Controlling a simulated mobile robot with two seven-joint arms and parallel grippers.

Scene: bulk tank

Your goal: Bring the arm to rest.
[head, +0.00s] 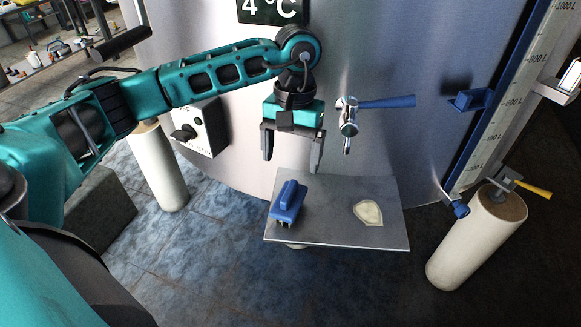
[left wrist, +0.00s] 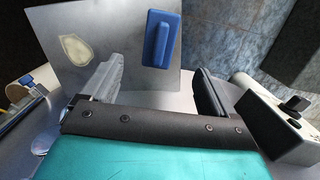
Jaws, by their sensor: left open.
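My left gripper (head: 291,158) hangs fingers-down in front of the steel tank (head: 350,60), above the back left part of a metal shelf plate (head: 335,236). It is open, with nothing between its fingers. In the left wrist view its two fingers (left wrist: 155,90) are well apart. A blue brush-like block with a handle (head: 288,203) rests on the left of the plate, below and apart from the gripper. The block also shows in the left wrist view (left wrist: 161,38). My right gripper is not in view.
A chrome tap (head: 348,118) with a blue lever stands out right of the gripper. A pale patch (head: 368,213) lies on the plate's right. A switch box (head: 200,127) is on the tank's left. White posts (head: 160,165) stand at both sides.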

